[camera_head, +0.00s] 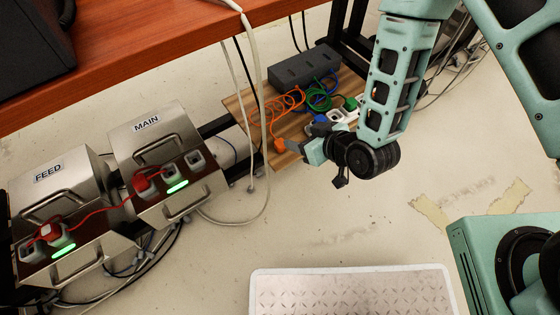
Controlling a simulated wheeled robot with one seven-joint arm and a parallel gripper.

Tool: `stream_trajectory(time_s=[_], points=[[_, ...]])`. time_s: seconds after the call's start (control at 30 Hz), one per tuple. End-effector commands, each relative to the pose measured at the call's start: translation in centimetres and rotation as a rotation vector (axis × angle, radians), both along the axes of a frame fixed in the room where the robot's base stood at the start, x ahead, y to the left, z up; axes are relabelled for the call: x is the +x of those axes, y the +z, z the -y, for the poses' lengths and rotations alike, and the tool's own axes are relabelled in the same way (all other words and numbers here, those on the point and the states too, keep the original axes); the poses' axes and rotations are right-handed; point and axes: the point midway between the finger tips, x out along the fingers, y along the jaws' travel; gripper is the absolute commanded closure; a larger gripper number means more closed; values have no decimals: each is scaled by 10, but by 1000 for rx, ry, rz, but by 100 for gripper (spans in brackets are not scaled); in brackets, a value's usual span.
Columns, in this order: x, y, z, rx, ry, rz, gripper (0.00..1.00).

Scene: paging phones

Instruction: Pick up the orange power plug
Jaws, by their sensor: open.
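The orange power plug (279,145) lies at the left front edge of a wooden board (242,103), with a coiled orange cable (284,102) running back from it. My gripper (294,147) reaches in from the right, low over the board's front edge. Its tips are right beside the plug. I cannot tell whether they touch it or have it between them. My gripper and wrist hide part of the board's front. A blue plug (321,118) and a green plug (350,103) are behind my gripper, by a white power strip (340,116).
A dark grey box (304,67) sits at the back of the board. Steel boxes marked MAIN (150,135) and FEED (55,185) stand left, with red plugs and a red cable. A pale cable (268,150) hangs just left of the plug. A reddish table (130,50) overhangs.

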Motion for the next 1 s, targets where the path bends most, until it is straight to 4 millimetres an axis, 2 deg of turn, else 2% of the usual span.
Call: stream_trajectory(time_s=[0.03, 0.1, 0.2, 0.3, 0.47, 0.57, 1.0], points=[[-4, -47, 5, 14, -12, 23, 42], [-6, -76, 11, 38, -33, 69, 42], [-11, -107, 19, 64, -55, 125, 42], [-15, -125, 26, 84, -75, 168, 42], [-16, -137, 29, 99, -89, 205, 42], [-8, -142, 24, 101, -91, 212, 42], [60, -176, -21, 102, -91, 211, 42]])
